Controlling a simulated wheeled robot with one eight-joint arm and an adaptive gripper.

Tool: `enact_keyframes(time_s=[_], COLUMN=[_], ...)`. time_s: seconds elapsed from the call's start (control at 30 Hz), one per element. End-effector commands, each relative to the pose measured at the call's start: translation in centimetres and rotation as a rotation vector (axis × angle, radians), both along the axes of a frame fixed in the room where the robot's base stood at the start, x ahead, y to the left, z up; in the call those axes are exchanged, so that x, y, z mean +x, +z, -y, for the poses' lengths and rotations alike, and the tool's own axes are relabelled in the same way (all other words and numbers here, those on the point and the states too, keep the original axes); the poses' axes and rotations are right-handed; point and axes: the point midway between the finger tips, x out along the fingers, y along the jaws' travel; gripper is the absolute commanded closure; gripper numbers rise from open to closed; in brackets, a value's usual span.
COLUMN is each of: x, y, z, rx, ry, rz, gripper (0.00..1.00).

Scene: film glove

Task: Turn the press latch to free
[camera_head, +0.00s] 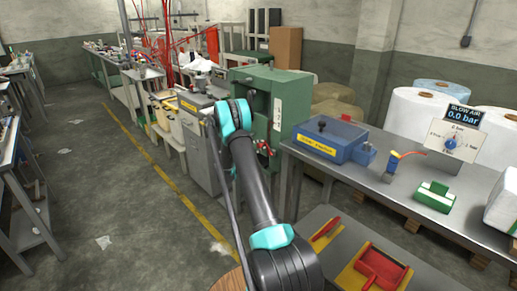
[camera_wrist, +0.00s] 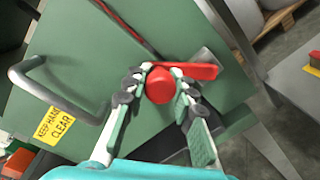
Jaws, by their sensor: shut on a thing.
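The green press (camera_head: 278,108) stands beyond my arm in the head view. Its green face (camera_wrist: 95,60) fills much of the wrist view. The red press latch (camera_wrist: 160,86) has a round hub, with a red lever (camera_wrist: 201,71) pointing right in the wrist view. A red part also shows on the press beside my arm in the head view (camera_head: 264,147). My gripper (camera_wrist: 162,78) is shut on the latch, one finger on each side of the hub. In the head view my arm hides the gripper.
A grey bent handle (camera_wrist: 50,88) and a yellow "KEEP HANDS CLEAR" label (camera_wrist: 54,125) are left of the latch. The grey bench (camera_head: 400,190) at right carries a blue box (camera_head: 330,140) and a green-and-white block (camera_head: 434,195). The floor (camera_head: 130,200) at left is mostly clear.

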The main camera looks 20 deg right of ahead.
Motion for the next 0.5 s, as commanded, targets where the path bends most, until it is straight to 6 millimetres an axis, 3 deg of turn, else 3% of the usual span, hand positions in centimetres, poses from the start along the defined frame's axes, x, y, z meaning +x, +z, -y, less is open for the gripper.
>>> enact_keyframes(time_s=[0.5], x=[-2.7], y=[1.4], z=[0.9], rx=[0.161], ry=[-0.001], rz=[0.441], gripper=[1.00])
